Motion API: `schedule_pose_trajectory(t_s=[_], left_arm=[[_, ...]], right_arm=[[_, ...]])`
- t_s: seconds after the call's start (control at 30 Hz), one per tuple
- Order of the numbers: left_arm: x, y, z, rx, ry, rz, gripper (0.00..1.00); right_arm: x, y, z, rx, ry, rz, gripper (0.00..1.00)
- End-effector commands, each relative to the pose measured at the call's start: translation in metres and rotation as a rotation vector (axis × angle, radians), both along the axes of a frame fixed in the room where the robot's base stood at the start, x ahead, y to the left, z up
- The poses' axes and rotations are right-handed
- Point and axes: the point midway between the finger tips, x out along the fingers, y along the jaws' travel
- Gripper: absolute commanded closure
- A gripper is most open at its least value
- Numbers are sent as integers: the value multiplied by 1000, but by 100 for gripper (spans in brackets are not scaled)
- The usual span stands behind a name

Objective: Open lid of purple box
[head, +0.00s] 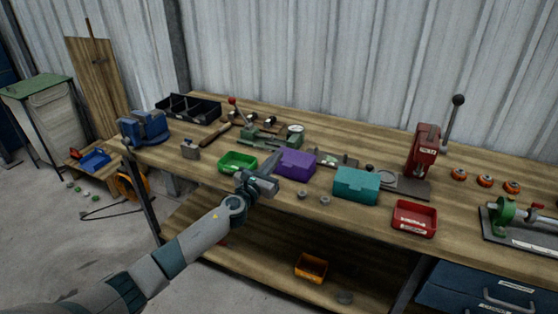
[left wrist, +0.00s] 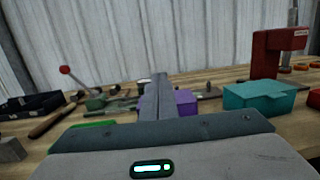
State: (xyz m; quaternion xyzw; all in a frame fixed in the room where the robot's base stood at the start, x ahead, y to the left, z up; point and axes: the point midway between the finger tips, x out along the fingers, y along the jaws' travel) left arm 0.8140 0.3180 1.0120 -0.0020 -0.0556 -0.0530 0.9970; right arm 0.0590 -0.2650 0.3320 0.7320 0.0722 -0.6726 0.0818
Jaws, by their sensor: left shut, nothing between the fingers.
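The purple box (head: 297,164) stands on the wooden workbench, between a green tray and a teal box, and its lid looks shut. My left gripper (head: 273,178) is at the front left of the purple box, shut and empty. I cannot tell whether it touches the box. In the left wrist view my shut fingers (left wrist: 157,95) point toward the purple box (left wrist: 186,103) and hide its left part. My right gripper is not in view.
A teal box (head: 356,185) stands right of the purple box and a green tray (head: 238,162) left of it. A red tray (head: 414,218) and a red press (head: 424,152) are farther right. Small round parts (head: 303,194) lie in front. Tools lie behind.

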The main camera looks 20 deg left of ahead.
Motion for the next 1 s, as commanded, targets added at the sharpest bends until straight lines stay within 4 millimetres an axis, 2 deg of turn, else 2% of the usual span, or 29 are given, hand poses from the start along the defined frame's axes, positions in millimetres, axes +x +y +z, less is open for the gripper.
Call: schedule_pose_trajectory(t_s=[0.17,0.43,0.67,0.77,0.87,1.0], left_arm=[[0,1,0,0,0,0,100],[0,0,0,-1,0,-1,100],[-9,-4,-7,-81,12,11,100],[-24,-7,-18,-215,32,35,100],[-47,-10,-35,-423,65,80,100],[-97,-12,-72,-811,134,187,100]], right_arm=[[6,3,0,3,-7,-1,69],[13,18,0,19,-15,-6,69],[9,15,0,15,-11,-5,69],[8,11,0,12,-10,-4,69],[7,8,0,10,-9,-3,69],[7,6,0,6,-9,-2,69]])
